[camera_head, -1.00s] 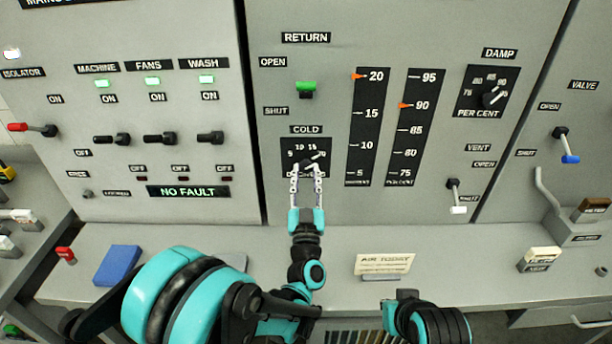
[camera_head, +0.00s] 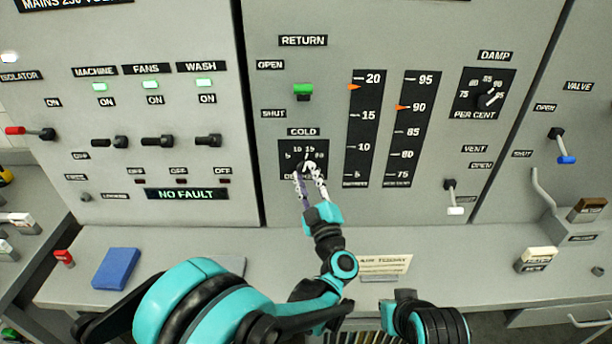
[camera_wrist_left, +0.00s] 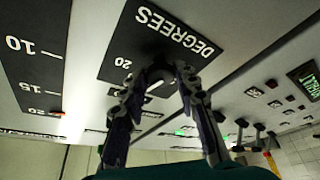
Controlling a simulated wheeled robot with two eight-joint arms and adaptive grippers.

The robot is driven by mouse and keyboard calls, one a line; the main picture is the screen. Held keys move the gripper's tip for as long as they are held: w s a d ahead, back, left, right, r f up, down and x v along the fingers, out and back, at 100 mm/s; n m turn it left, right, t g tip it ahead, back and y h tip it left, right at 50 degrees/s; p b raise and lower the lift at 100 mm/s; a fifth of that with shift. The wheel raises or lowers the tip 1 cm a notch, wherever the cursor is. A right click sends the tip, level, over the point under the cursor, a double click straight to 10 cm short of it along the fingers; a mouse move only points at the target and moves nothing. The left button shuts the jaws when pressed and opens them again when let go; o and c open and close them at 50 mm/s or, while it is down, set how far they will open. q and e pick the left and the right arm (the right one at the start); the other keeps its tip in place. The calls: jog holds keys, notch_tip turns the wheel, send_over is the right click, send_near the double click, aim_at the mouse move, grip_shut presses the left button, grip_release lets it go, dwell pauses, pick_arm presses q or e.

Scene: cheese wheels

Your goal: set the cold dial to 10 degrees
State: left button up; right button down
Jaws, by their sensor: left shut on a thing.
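The cold dial (camera_head: 307,165) is a dark knob on a black plate marked 5, 10, 15 and 20, under the COLD label (camera_head: 303,132). My left gripper (camera_head: 310,177) comes up from below, its fingers shut on the knob. In the left wrist view the knob (camera_wrist_left: 158,82) sits between the two fingers, against the plate lettered DEGREES (camera_wrist_left: 174,30). The fingers hide part of the knob and scale, and I cannot read its setting surely. My right gripper is not in view.
The temperature gauge (camera_head: 362,130) has its orange marker slightly below 20.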

pick_arm(q)
jog(key=n, duration=0.1)
jog(key=n+g+p, duration=0.1)
jog(key=n, duration=0.1)
jog(key=n+y, duration=0.1)
jog(key=shift+d+r+g, duration=0.15)
jog(key=shift+r+g, duration=0.15)
jog(key=shift+n+g+p, duration=0.7)
jog(key=shift+n+p, duration=0.15)
jog(key=shift+n, duration=1.15)
jog(key=o, duration=1.1)
jog(key=shift+o, duration=0.2)
